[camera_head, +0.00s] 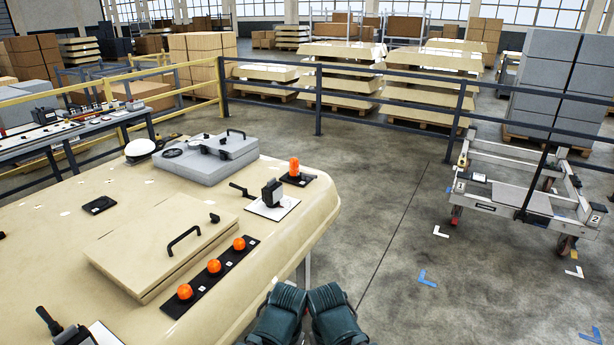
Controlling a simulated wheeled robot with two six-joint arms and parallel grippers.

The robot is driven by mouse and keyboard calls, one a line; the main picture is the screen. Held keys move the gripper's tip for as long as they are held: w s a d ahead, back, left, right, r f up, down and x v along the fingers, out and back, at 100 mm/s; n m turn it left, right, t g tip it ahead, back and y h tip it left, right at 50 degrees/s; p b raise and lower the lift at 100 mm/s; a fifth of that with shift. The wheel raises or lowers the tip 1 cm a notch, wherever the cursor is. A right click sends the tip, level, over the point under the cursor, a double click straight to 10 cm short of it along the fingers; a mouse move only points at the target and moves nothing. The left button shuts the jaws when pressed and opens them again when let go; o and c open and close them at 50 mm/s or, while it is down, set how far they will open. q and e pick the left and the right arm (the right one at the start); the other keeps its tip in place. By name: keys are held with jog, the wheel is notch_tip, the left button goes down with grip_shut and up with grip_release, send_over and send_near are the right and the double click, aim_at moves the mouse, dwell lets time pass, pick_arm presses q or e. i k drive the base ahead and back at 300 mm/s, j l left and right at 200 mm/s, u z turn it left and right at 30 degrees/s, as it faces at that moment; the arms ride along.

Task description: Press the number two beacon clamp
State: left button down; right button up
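A dark toggle clamp (272,193) with a black lever stands on a white plate at the right part of the beige cab roof (130,205). Just behind it, an orange beacon (294,166) sits upright on a black base. A second black lever (48,321) shows beside a white plate at the bottom left, partly cut off. I cannot read a number at either clamp. Three orange beacons stand on a black strip (203,282) at the front. Two dark parts of my arms show at the bottom middle, apart from the clamps; no gripper fingers are visible.
A wheeled trolley (529,202) with number labels, one reading 2, stands at the right. A hatch with a black handle (184,240) and a grey box (207,158) are on the roof. Rails (385,71) run behind. The floor between roof and trolley is clear.

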aim_at(304, 175)
jog(key=i+l+u, duration=0.2)
jog(key=i+l, duration=0.25)
jog(key=i, duration=0.15)
jog(key=i+l+u, duration=0.2)
jog(key=i+l, duration=0.35)
jog(key=i+l+u, duration=0.2)
jog(key=i+l, duration=0.4)
jog(key=i+l+u, duration=0.2)
jog(key=i+l, duration=0.3)
jog(key=l, duration=0.2)
